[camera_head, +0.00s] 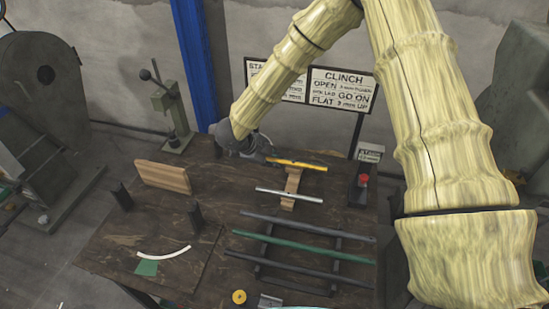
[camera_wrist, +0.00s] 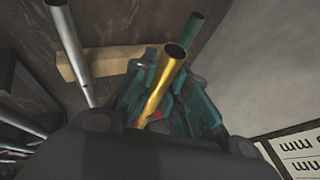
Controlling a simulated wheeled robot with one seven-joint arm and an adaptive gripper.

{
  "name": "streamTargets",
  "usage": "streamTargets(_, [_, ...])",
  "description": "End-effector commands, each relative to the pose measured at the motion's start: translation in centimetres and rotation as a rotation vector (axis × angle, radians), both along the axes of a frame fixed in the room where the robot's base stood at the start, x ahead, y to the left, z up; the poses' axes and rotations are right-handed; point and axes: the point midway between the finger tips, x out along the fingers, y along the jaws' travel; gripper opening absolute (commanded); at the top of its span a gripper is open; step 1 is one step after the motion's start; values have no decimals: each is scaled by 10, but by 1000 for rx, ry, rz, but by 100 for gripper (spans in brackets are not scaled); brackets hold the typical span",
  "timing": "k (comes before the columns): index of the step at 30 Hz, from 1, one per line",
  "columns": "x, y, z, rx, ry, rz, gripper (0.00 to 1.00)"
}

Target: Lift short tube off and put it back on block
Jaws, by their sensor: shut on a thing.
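My gripper (camera_head: 268,159) is at the far side of the table, shut on a short golden-yellow tube (camera_head: 300,164). In the wrist view the golden tube (camera_wrist: 163,85) sits between the teal fingers (camera_wrist: 170,100), its open end facing the camera. A light wooden block (camera_head: 292,184) lies beneath, with a silver tube (camera_head: 289,195) across its nearer part. The block (camera_wrist: 98,66) and the silver tube (camera_wrist: 70,50) also show in the wrist view. I cannot tell whether the golden tube touches the block.
Long dark and green tubes (camera_head: 300,245) lie on a rack in front. A wooden board (camera_head: 162,177) and dark posts (camera_head: 121,195) stand at left. A small device with a red knob (camera_head: 363,182) stands right of the block. Signs (camera_head: 341,90) stand behind the table.

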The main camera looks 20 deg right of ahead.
Motion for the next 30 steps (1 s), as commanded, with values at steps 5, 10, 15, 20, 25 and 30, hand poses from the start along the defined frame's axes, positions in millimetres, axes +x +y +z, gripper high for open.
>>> streamTargets(5, [-4,-1,-14,0,-5,-1,0])
streamTargets(10, [-5,-2,-29,-1,-5,-2,0])
streamTargets(15, [-1,-1,-43,-1,-1,-2,0])
streamTargets(20, [0,0,-48,-1,-1,0,0])
streamTargets(25, [0,-1,-47,0,-1,-1,0])
streamTargets(30, [0,-1,-48,-1,-1,0,0])
